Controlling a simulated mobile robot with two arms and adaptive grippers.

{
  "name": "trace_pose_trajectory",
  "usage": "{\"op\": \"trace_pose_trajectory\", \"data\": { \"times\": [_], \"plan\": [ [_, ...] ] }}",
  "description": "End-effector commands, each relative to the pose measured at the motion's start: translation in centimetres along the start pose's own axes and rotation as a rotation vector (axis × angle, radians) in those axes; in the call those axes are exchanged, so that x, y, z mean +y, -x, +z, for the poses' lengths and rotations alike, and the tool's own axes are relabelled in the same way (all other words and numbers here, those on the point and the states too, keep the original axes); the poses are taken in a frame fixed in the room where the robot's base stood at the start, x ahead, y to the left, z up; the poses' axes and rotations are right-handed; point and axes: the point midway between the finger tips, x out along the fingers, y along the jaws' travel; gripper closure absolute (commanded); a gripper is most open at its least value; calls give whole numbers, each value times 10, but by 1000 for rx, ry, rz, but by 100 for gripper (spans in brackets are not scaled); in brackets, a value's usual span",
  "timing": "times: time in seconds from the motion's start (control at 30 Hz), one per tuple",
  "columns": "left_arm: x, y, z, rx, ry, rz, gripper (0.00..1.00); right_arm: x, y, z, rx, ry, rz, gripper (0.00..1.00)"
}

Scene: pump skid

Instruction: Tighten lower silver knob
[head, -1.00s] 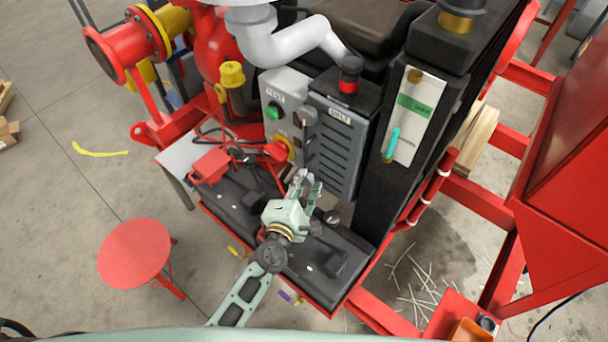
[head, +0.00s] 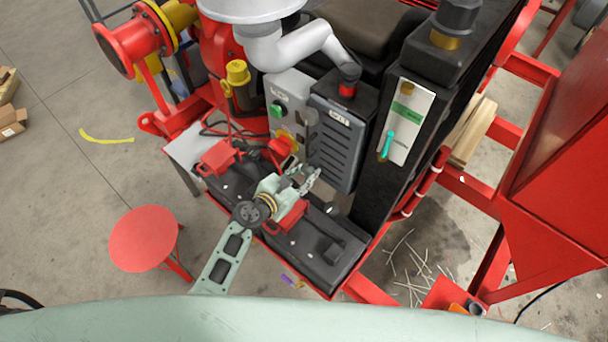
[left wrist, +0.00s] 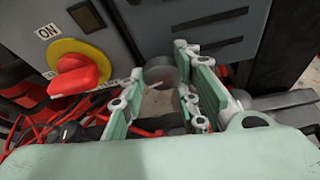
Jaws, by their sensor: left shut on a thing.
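My left gripper (head: 304,174) is at the lower front of the grey control cabinet in the head view, beside the louvred dark panel. In the left wrist view the fingers of my left gripper (left wrist: 160,72) are closed around a short grey round piece, which appears to be the lower silver knob (left wrist: 160,70). The fingers partly cover it, and its turn position cannot be read. In the head view the gripper hides this knob. My right gripper is not in view.
A red rotary switch on a yellow disc (left wrist: 80,75) with an ON label is just left of the fingers. Red cables (left wrist: 45,130) hang below it. A red round stool (head: 143,238) stands left.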

Motion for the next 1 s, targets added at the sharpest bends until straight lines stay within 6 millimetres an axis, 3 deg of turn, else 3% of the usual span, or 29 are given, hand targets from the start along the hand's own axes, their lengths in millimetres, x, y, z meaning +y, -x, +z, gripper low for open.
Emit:
{"op": "trace_pose_trajectory", "data": {
  "times": [0.03, 0.47, 1.0],
  "plan": [
    [11, 0, 7, -12, 34, 1, 97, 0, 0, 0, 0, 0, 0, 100],
    [14, -3, -1, -13, 413, -155, 97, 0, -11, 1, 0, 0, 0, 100],
    [15, -7, -10, -14, 872, -345, 97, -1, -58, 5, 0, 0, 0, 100]
  ]
}}
